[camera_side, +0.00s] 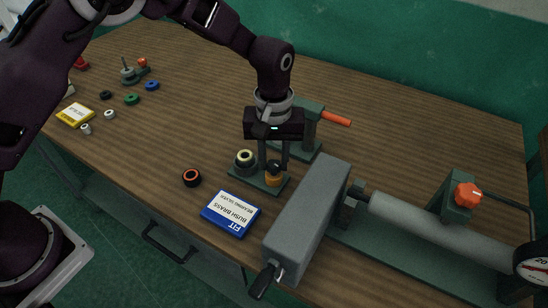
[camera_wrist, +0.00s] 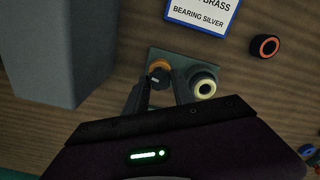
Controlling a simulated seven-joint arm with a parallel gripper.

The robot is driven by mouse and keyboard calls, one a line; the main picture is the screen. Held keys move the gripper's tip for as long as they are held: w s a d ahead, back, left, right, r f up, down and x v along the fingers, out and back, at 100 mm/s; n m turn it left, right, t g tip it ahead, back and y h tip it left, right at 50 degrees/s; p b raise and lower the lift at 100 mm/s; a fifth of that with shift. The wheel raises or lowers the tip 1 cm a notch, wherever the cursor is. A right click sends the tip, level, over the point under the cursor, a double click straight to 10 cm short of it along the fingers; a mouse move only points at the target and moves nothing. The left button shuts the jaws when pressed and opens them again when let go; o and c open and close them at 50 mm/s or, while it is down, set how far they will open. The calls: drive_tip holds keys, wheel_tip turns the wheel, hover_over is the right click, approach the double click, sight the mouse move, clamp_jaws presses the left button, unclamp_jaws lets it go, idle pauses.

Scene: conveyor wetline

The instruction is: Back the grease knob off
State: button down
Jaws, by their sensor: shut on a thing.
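A small knob with a black top and an orange base, which I take as the grease knob (camera_side: 273,178), stands on a small green plate (camera_side: 262,186) near the middle of the table. My gripper (camera_side: 274,167) points straight down with one finger on each side of this knob, shut on it. In the wrist view the knob (camera_wrist: 159,72) shows between the fingertips, with a pale mark on its black top. A dark post with a cream ring (camera_side: 245,160) stands beside it on the same plate, left of the fingers in the side view.
A grey block machine (camera_side: 312,215) with a black handle stands close on the right. A blue-and-white label card (camera_side: 231,214) and a black-orange ring (camera_side: 192,177) lie in front. A green stand with an orange lever (camera_side: 335,118) is behind. Small coloured rings lie far left.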

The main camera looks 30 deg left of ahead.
sight(274, 164)
drive_tip(key=shift+n, duration=1)
drive_tip(key=c, duration=1.1)
unclamp_jaws()
drive_tip(key=shift+o, duration=0.2)
wheel_tip(274, 164, up, 7)
drive_tip(key=shift+r, duration=0.1)
